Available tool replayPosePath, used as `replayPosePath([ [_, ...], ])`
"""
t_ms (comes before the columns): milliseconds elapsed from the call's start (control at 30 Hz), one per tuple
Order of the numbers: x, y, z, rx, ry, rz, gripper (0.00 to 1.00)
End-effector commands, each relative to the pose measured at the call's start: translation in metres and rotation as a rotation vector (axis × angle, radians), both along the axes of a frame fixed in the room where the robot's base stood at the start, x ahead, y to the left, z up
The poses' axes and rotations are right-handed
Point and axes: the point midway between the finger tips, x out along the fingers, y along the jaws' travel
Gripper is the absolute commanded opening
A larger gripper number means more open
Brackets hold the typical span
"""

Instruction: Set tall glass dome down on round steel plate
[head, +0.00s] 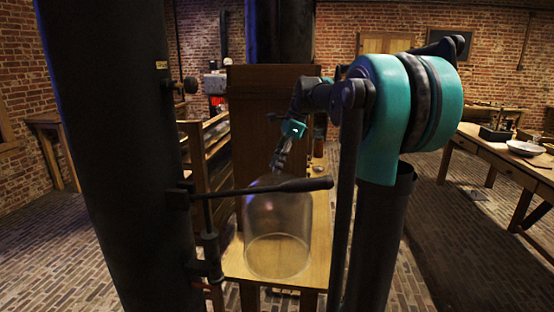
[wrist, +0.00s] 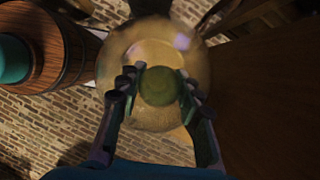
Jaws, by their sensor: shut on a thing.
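The tall glass dome (head: 277,235) is clear and upright in the middle of the head view, in front of or over a light wooden table top (head: 321,225). A dark bar crosses in front of its upper part. My gripper (head: 279,165) points down at the dome's top. In the wrist view my gripper (wrist: 160,90) is shut on the dome's greenish round knob (wrist: 160,86), with the dome (wrist: 191,67) spreading below it. I cannot tell whether the dome's rim touches anything. I cannot make out the round steel plate in either view.
A thick black column (head: 115,150) with a lever bar (head: 260,188) stands close on the left. A tall brown wooden panel (head: 255,120) rises behind the dome. A side table (head: 500,150) with a white bowl (head: 525,148) stands at the right. Brick floor lies open between.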

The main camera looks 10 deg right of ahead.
Motion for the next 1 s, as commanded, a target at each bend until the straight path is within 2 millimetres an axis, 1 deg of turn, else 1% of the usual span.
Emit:
replayPosePath([
  [300,0.000,0.000,-0.030,0.002,0.000,0.000,0.00],
  [667,0.000,0.000,-0.033,0.002,0.000,0.000,0.00],
  [700,0.001,0.000,-0.035,0.000,0.000,0.000,0.37],
  [867,0.000,0.000,-0.034,0.000,0.000,0.000,0.56],
  [1000,0.000,0.000,-0.034,0.000,0.000,0.000,0.56],
])
